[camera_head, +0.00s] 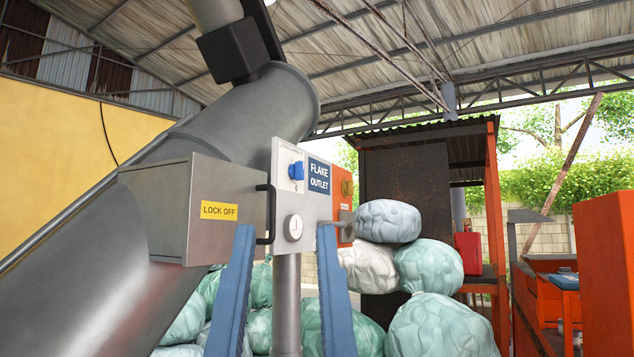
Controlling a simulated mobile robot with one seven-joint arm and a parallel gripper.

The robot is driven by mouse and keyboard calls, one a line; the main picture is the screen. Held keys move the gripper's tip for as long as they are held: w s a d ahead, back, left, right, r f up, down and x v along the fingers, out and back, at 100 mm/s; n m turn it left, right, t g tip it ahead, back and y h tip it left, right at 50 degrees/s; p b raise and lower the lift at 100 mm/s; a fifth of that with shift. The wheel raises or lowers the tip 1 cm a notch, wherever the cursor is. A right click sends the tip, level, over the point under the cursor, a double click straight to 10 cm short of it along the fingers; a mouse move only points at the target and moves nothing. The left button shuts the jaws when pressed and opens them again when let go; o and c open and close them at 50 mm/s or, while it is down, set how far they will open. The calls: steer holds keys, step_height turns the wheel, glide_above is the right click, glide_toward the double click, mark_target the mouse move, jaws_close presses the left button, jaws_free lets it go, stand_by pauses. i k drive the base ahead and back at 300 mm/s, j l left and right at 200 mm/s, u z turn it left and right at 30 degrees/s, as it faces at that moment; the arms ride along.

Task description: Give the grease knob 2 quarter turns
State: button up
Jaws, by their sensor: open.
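A light grey control panel (284,205) stands on a grey post in the middle. It carries a blue knob (296,171) near its top and a round white dial or knob (293,227) with a dark mark lower down. A small brass-coloured knob (346,188) sits on an orange plate to the right. No readable label shows which one is the grease knob. My gripper (287,232) reaches up from the bottom edge with two long blue fingers. It is open and empty-looking, its tips left and right of the round white dial in the picture. Contact cannot be told.
A large slanted grey tube (250,110) passes behind. Stacked bags (428,267) fill the space right and behind. A blue FLAKE OUTLET sign (319,176) is beside the blue knob.

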mark_target(347, 188)
steer(key=i+l+u, duration=0.2)
steer(key=i+l, duration=0.4)
steer(key=i+l+u, duration=0.2)
steer(key=i+l, duration=0.35)
steer(key=l, duration=0.15)
